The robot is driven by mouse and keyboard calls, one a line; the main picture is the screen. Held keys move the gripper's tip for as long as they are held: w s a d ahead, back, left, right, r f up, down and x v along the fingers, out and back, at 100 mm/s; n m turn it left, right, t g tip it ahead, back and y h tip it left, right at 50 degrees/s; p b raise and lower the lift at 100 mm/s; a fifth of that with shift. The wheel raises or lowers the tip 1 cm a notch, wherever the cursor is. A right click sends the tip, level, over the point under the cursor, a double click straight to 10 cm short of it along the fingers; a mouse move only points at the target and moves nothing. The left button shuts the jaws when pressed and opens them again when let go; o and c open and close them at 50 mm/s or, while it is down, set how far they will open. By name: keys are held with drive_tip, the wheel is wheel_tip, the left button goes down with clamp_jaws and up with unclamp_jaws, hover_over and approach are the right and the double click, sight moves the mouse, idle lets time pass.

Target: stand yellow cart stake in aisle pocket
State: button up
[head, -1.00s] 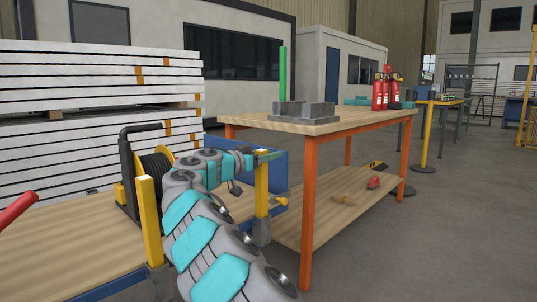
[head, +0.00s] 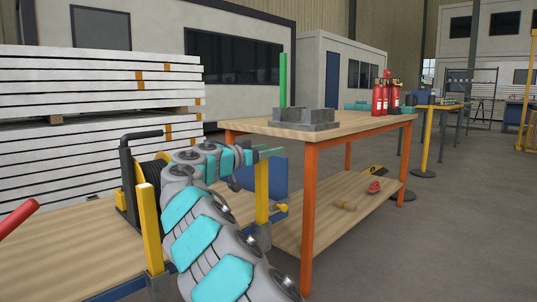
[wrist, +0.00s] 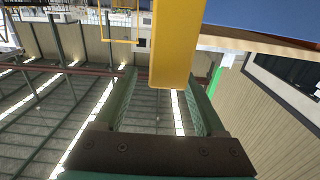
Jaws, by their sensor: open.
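A yellow cart stake (head: 262,190) stands upright at the cart's far right corner. Its lower end is at a grey pocket (head: 264,237); how deep it sits is hard to tell. My gripper (head: 270,153) is at the stake's top end, with its green fingers open. In the wrist view the stake (wrist: 176,45) shows at the fingertips, closer to the right finger, with a gap to the left one. A second yellow stake (head: 150,228) stands upright at the cart's near edge. The wooden cart deck (head: 60,245) is partly hidden behind my arm.
A black reel (head: 150,170) stands on the cart behind my arm. An orange-legged table (head: 350,125) stands close to the right, bearing grey blocks (head: 306,118), a green post (head: 283,80) and red extinguishers (head: 385,95). Open floor (head: 440,240) lies at the right.

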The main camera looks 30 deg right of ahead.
drive_tip(key=s+a, duration=0.2)
drive_tip(key=s, duration=0.5)
drive_tip(key=s+a+r, duration=0.1)
drive_tip(key=s+a, duration=0.1)
drive_tip(key=s, duration=0.5)
drive_tip(key=shift+s+a+r, duration=0.2)
drive_tip(key=shift+s+a, duration=0.05)
drive_tip(key=shift+s, duration=0.1)
idle(0.4)
